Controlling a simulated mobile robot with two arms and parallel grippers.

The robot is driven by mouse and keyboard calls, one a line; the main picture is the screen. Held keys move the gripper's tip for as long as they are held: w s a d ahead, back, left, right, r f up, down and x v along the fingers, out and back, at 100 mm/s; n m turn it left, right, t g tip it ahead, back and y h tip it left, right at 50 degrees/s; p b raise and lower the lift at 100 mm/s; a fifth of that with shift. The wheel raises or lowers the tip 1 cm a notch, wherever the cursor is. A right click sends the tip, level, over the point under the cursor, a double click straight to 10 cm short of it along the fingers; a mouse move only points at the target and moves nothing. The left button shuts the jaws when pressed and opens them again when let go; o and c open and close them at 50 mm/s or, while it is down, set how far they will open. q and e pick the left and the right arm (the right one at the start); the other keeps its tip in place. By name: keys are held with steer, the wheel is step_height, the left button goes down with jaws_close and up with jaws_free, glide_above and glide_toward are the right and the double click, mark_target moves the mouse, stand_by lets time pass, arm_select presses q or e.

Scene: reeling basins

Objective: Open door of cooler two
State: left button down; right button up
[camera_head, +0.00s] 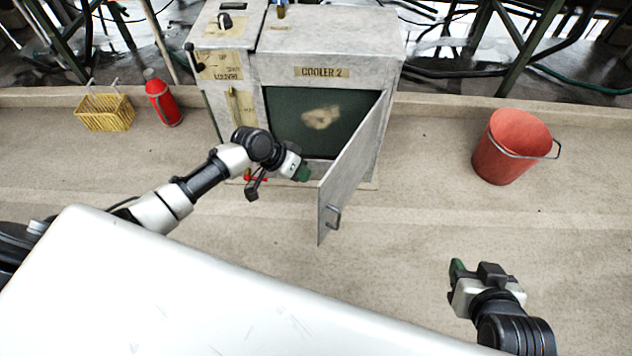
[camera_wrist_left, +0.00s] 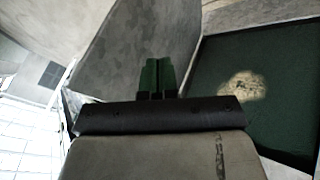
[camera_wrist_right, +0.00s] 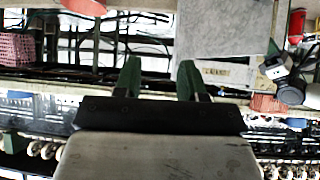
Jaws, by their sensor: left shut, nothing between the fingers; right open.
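Cooler two is a grey box (camera_head: 330,45) with a "COOLER 2" label on its front. Its door (camera_head: 352,165) stands swung open, hinged on the right, with a handle near the free edge. Inside is a dark green cavity (camera_head: 285,112) with a pale patch; it also shows in the left wrist view (camera_wrist_left: 285,70). My left gripper (camera_head: 303,174) is shut and empty, in the opening on the inner side of the door. The door's inner face fills much of the left wrist view (camera_wrist_left: 130,45). My right gripper (camera_head: 458,272) is open and empty, away from the cooler at lower right.
A red bucket (camera_head: 512,148) stands on the floor right of the cooler. A yellow basket (camera_head: 104,110) and a red extinguisher-like cylinder (camera_head: 163,100) stand to the left. A grey unit with a lever (camera_head: 222,62) adjoins the cooler. The floor right of the door is clear.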

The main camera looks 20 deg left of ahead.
arm_select(q)
steer(key=shift+s+d+f, duration=0.1)
steer(key=shift+s+d, duration=0.1)
steer(key=shift+d, duration=0.85)
steer(key=shift+s+d+f, duration=0.1)
steer(key=shift+s+d, duration=0.1)
steer(key=shift+d, duration=0.85)
arm_select(e)
steer(key=shift+w+a+r+t, duration=0.4)
steer(key=shift+w+r+t, duration=0.25)
steer(key=shift+w+t, duration=0.2)
